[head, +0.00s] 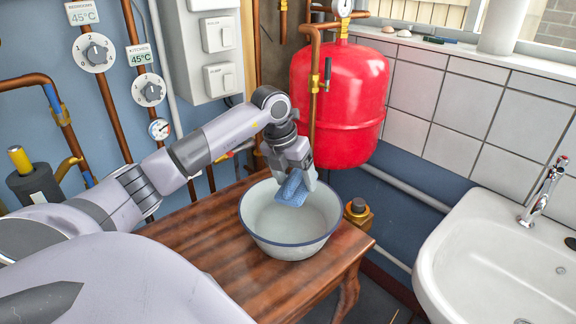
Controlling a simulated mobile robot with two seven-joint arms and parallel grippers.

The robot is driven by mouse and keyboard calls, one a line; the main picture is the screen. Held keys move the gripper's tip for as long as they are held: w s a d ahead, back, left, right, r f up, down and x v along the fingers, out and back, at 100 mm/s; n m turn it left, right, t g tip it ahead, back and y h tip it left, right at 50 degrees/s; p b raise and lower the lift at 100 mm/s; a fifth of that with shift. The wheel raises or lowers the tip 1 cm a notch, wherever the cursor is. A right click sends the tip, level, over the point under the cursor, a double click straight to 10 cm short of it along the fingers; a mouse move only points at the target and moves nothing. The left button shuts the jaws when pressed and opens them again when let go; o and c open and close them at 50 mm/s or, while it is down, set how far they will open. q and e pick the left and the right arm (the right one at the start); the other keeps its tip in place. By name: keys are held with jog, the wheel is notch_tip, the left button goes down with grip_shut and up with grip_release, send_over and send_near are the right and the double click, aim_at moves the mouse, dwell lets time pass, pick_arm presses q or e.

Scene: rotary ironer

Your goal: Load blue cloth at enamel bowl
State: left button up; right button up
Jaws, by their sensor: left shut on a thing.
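The blue cloth (292,190) is a small folded piece held in my left gripper (291,177). The gripper points down and is shut on the cloth. The enamel bowl (283,247) is white with a dark blue rim and stands upright on the wooden table. The cloth shows over the far part of the bowl's opening. I cannot tell whether it touches the bowl's inner wall. The visible inside of the bowl looks empty. My right gripper is not in the view.
The wooden table (205,250) has bare top to the left of the bowl. A white sink (500,255) with a tap (543,192) is at the right.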

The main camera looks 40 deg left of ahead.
aim_at(285, 182)
pick_arm(q)
jog(key=a+n, duration=0.1)
jog(key=a+r+n, duration=0.1)
jog(key=n, duration=0.1)
jog(key=shift+w+y, duration=0.1)
jog(key=shift+y, duration=0.3)
jog(key=shift+a+f+n, duration=0.1)
jog(key=shift+a+n, duration=0.05)
jog(key=shift+n, duration=0.15)
notch_tip(285, 182, down, 6)
jog(key=b, duration=0.4)
jog(key=shift+r, duration=0.2)
notch_tip(285, 182, down, 5)
jog(key=b, duration=0.3)
jog(key=shift+r, duration=0.15)
